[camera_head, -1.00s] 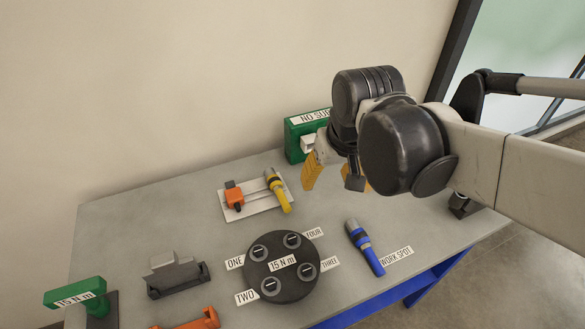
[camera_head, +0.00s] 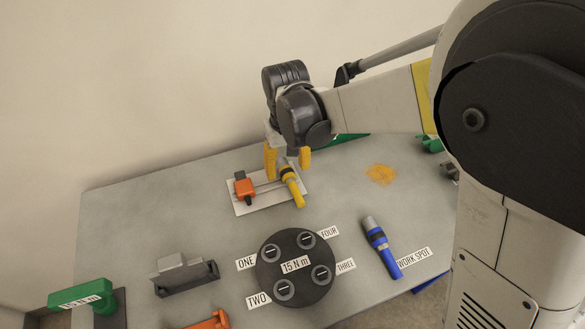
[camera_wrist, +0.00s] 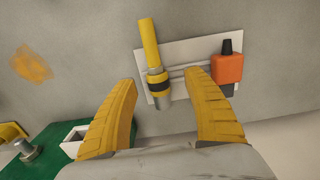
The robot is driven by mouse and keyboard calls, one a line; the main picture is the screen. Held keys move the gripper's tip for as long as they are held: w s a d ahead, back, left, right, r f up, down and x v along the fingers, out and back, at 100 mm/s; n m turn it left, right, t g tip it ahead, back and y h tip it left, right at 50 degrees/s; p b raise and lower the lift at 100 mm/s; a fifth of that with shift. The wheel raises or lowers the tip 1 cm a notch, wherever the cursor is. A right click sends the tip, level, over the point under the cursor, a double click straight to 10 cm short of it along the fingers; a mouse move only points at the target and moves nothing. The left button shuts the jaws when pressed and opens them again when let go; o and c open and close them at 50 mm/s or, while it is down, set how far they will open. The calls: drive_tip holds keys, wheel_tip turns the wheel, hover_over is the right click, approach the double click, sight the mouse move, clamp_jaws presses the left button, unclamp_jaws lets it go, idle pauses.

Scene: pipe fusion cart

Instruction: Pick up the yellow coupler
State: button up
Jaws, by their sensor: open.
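The yellow coupler (camera_head: 292,187), a yellow tube with a dark band and a grey end, lies at the right side of a white plate (camera_head: 244,206). In the wrist view the yellow coupler (camera_wrist: 151,48) lies ahead of and between the finger lines, its grey end toward me. My gripper (camera_head: 288,160) is open and empty, over the back of the plate with its yellow fingers pointing down near the coupler's rear end. In the wrist view my gripper (camera_wrist: 161,92) shows both fingers spread wide. No contact with the coupler shows.
An orange tool (camera_head: 244,187) sits on the same plate, left of the coupler. A round black base (camera_head: 295,296) and a blue coupler (camera_head: 381,246) lie in front. An orange patch (camera_head: 381,174) marks bare table.

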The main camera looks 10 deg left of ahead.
sight(289, 175)
drive_tip(key=f+b, duration=0.1)
drive_tip(key=f, duration=0.2)
drive_tip(key=f+b, duration=0.1)
drive_tip(key=f, duration=0.1)
drive_tip(key=shift+w+d+f+b, duration=0.15)
drive_tip(key=shift+w+d+b, duration=0.05)
drive_tip(key=shift+w+b, duration=0.15)
clamp_jaws()
drive_tip(key=shift+r, duration=0.25)
